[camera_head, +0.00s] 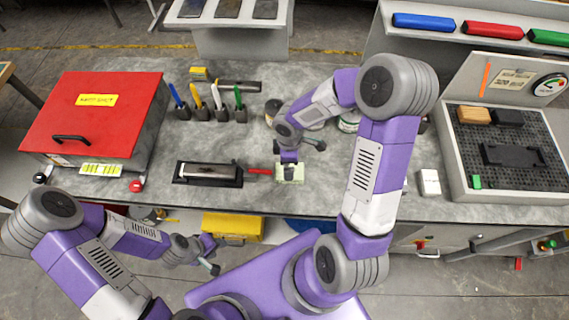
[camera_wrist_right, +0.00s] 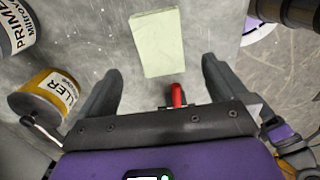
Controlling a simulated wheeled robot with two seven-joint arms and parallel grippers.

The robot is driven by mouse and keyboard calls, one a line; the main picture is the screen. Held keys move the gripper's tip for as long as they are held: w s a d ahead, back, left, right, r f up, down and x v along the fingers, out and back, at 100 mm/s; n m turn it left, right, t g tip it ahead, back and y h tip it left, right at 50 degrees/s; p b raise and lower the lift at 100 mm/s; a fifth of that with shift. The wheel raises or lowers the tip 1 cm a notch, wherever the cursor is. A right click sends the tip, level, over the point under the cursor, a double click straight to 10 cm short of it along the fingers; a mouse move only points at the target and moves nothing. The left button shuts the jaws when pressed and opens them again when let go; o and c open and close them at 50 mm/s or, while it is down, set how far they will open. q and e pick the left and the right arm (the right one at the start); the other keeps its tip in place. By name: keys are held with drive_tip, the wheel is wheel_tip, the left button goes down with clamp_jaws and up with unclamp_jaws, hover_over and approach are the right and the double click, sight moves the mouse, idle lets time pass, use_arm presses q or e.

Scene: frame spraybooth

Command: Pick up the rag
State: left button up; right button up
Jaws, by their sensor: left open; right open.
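The rag (camera_head: 291,174) is a pale green folded block lying on the grey worktop near its front edge. It also shows in the right wrist view (camera_wrist_right: 158,42), ahead of my right gripper. My right gripper (camera_head: 288,158) is above the rag and partly covers it in the head view. Its two fingers are spread wide and empty in the wrist view, with the rag lying beyond and between them; contact is not visible. My left gripper (camera_head: 211,257) is open and empty, low in front of the worktop's front edge.
A black tray with a metal block (camera_head: 208,173) and a red-handled item (camera_head: 260,171) lie left of the rag. A filler can (camera_wrist_right: 45,95) and primer can (camera_wrist_right: 15,35) stand close by. A red-lidded box (camera_head: 95,112) is left; a white block (camera_head: 429,182) is right.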

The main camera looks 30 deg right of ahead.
wheel_tip(320, 180, down, 7)
drive_tip(key=shift+s+d+r+b, duration=0.1)
drive_tip(key=shift+s+r+b, duration=0.1)
drive_tip(key=shift+b, duration=0.3)
drive_tip(key=shift+c, duration=0.2)
drive_tip(key=shift+w, duration=0.1)
drive_tip(key=c, duration=1.1)
drive_tip(key=shift+r, duration=0.15)
